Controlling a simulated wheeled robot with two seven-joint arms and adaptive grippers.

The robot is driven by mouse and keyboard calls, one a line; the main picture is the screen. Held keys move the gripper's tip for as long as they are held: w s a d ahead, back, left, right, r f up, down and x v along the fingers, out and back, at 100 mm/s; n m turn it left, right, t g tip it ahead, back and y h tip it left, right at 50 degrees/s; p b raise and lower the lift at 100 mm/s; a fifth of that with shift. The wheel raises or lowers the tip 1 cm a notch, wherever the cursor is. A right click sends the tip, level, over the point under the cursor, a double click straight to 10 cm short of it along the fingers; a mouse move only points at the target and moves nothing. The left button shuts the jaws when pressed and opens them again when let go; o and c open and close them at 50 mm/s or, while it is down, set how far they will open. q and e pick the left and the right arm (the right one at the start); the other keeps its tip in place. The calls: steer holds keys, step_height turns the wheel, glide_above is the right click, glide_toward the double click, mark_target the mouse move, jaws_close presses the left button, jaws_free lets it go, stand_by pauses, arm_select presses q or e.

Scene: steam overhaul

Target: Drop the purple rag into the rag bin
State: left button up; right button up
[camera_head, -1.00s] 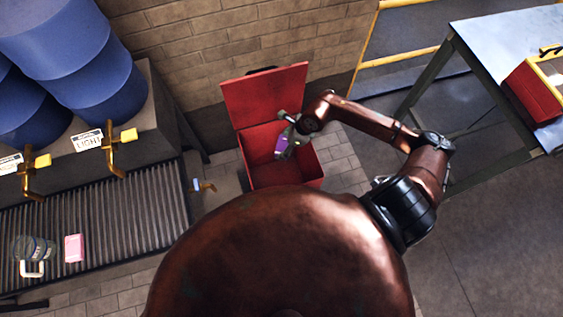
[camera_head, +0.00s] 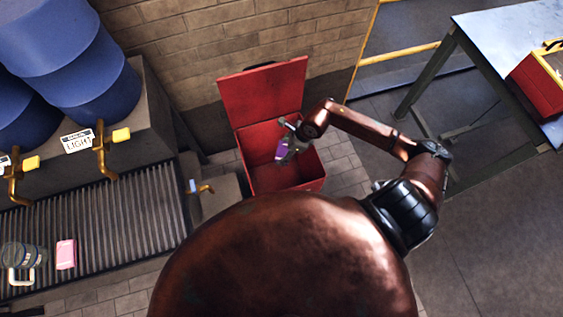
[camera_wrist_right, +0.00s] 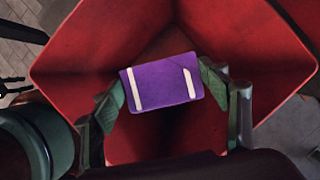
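The purple rag (camera_head: 283,150) is a small folded purple block with two pale stripes, seen best in the right wrist view (camera_wrist_right: 161,82). My right gripper (camera_head: 287,141) is over the opening of the red rag bin (camera_head: 308,175), whose lid stands open against the wall. In the right wrist view the gripper's (camera_wrist_right: 160,85) two green-padded fingers meet opposite edges of the rag. The bin's red walls (camera_wrist_right: 95,45) surround the rag in that view, and the bin looks empty where it shows. My left gripper is not in view.
A ribbed bench (camera_head: 130,215) with blue drums (camera_head: 75,60), brass taps, a pink block (camera_head: 66,254) and a glass jar (camera_head: 20,256) is at left. A metal table (camera_head: 500,35) with a red toolbox (camera_head: 540,85) stands at right. Floor between is clear.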

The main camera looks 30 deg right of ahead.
steer(key=o, duration=0.5)
steer(key=shift+c, duration=0.2)
steer(key=shift+o, duration=0.3)
steer(key=shift+r, duration=0.1)
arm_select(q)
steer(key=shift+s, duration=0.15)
arm_select(e)
steer(key=v, duration=1.2)
steer(key=shift+a, duration=0.1)
